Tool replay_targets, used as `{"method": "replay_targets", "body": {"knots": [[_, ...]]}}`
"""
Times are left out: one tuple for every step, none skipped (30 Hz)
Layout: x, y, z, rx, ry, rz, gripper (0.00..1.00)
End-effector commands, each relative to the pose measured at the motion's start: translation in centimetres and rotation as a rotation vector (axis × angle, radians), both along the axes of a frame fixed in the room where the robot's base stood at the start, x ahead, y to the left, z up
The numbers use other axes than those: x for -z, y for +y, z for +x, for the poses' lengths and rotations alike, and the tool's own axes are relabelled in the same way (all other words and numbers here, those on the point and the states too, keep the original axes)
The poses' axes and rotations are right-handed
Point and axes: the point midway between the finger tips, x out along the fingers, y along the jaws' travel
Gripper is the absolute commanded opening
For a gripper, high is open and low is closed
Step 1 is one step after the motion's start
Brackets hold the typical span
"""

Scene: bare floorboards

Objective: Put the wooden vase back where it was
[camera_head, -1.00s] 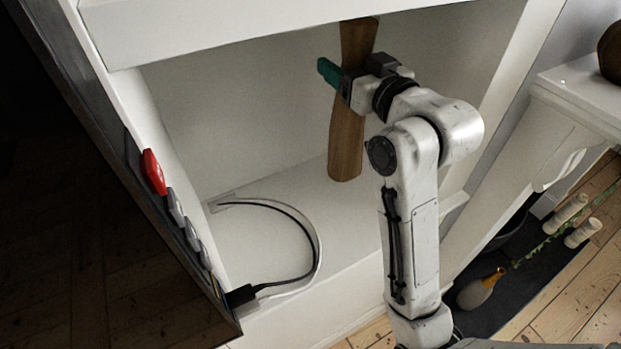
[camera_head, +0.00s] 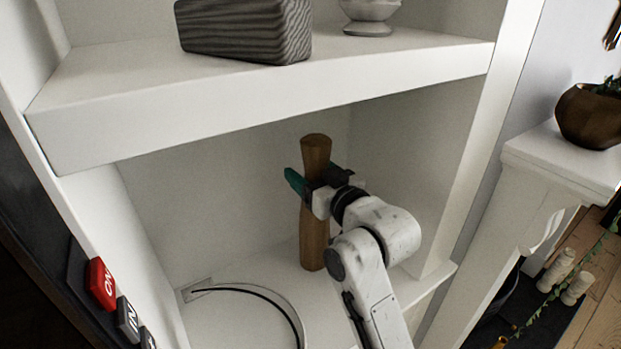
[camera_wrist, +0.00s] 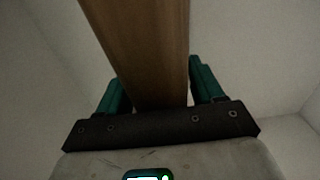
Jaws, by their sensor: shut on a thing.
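The wooden vase (camera_head: 314,240) is tall, brown and narrow at the waist. It stands upright in the lower compartment of the white shelf unit, its base at the compartment floor; I cannot tell whether it bears fully on it. My gripper (camera_head: 307,187) is shut around the vase's waist, with one green finger showing on its left. In the wrist view the vase (camera_wrist: 145,50) rises between the two green fingers of my gripper (camera_wrist: 155,90). Its top and base are out of that view.
A white shelf board (camera_head: 260,105) hangs above the vase. On it are a dark ribbed block (camera_head: 245,32) and a pale footed vessel (camera_head: 370,12). A brown bowl planter (camera_head: 590,115) stands on a white ledge at right.

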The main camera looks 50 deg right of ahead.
Motion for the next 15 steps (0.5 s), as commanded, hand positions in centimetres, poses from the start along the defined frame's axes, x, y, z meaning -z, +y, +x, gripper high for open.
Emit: {"method": "replay_targets", "body": {"knots": [[0.45, 0.00, -0.05, 0.000, -0.002, -0.001, 0.00], [0.63, 0.00, -0.05, 0.001, -0.003, -0.002, 0.00], [0.76, 0.00, -0.05, 0.001, -0.005, -0.002, 0.00], [0.80, 0.00, -0.05, 0.001, -0.005, -0.003, 0.00], [0.82, 0.00, -0.05, 0.001, -0.005, -0.003, 0.00], [0.80, 0.00, -0.05, 0.001, -0.006, -0.003, 0.00], [0.79, 0.00, -0.05, 0.001, -0.006, -0.003, 0.00], [0.79, 0.00, -0.05, 0.001, -0.006, -0.003, 0.00], [0.79, -0.01, -0.06, 0.001, -0.005, -0.003, 0.00], [0.79, -0.01, -0.06, 0.001, -0.005, -0.003, 0.00], [0.81, -0.01, -0.06, 0.001, -0.005, -0.003, 0.00], [0.89, -0.01, -0.06, 0.001, -0.005, -0.003, 0.00], [0.98, -0.01, -0.06, 0.001, -0.005, -0.003, 0.00], [1.09, -0.01, -0.05, 0.001, -0.005, -0.002, 0.00], [1.22, -0.01, -0.06, 0.001, -0.005, -0.002, 0.00]]}}
